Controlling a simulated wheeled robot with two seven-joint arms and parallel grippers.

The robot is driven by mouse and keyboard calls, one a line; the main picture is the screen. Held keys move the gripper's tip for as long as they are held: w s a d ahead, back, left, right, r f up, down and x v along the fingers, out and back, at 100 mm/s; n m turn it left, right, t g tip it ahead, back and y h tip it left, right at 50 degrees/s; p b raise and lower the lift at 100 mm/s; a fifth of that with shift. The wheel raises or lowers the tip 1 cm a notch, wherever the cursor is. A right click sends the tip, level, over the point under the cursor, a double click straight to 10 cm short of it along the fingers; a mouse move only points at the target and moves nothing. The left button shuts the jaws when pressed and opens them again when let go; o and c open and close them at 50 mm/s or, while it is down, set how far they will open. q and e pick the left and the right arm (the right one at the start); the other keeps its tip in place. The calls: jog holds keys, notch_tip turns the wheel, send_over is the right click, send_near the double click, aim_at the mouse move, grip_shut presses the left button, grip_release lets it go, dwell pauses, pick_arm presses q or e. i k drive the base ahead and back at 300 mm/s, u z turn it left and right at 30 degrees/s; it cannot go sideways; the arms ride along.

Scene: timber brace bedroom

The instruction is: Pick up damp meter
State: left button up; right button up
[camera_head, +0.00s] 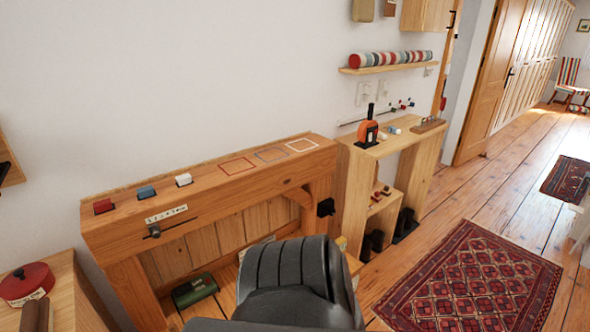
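An orange and black upright device (367,131), which looks like the damp meter, stands on the left part of the light wood console top (392,146), close to the wall. It has a black base and a thin dark part rising from its top. It is small in the picture, so its details are unclear. Neither of my grippers can be made out in the head view. A large black ridged shape fills the bottom middle and hides part of the floor.
A wooden bench (205,210) with red, blue and white blocks and painted square outlines stands left of the console. A wall shelf (385,66) holds a striped roll. A red patterned rug (470,281) lies on the right. Bare floor (480,195) runs beyond the console.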

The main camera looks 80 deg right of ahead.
aim_at(341, 241)
jog(key=z, duration=3.15)
